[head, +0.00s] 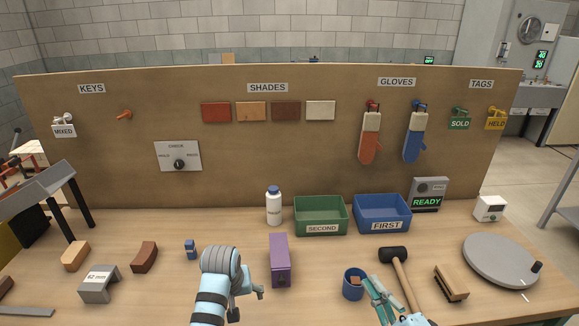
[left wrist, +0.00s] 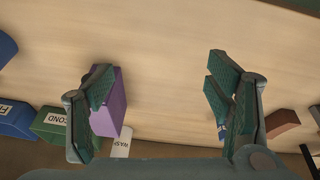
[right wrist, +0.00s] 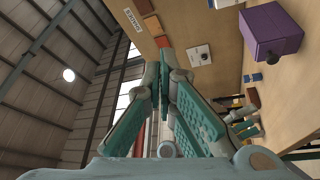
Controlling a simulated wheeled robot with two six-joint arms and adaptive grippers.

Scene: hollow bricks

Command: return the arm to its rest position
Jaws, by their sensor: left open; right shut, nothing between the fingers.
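My left arm (head: 218,285) rises from the front edge of the table in the head view, left of the purple box (head: 280,262). Its fingers are mostly hidden there. In the left wrist view my left gripper (left wrist: 162,100) is open and empty above the table, one finger overlapping the purple box (left wrist: 112,105) in the picture. My right gripper (head: 380,298) shows at the front edge, between the blue cup (head: 354,284) and the mallet (head: 399,275). In the right wrist view its fingers (right wrist: 157,85) meet with nothing between them, pointing up toward the board and roof.
A green bin (head: 320,229) and a blue bin (head: 383,228) stand at the back, beside a white bottle (head: 274,207). Brown bricks (head: 144,256), a grey block (head: 100,284) and a small blue item (head: 190,249) lie left. A round turntable (head: 500,262) is at right.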

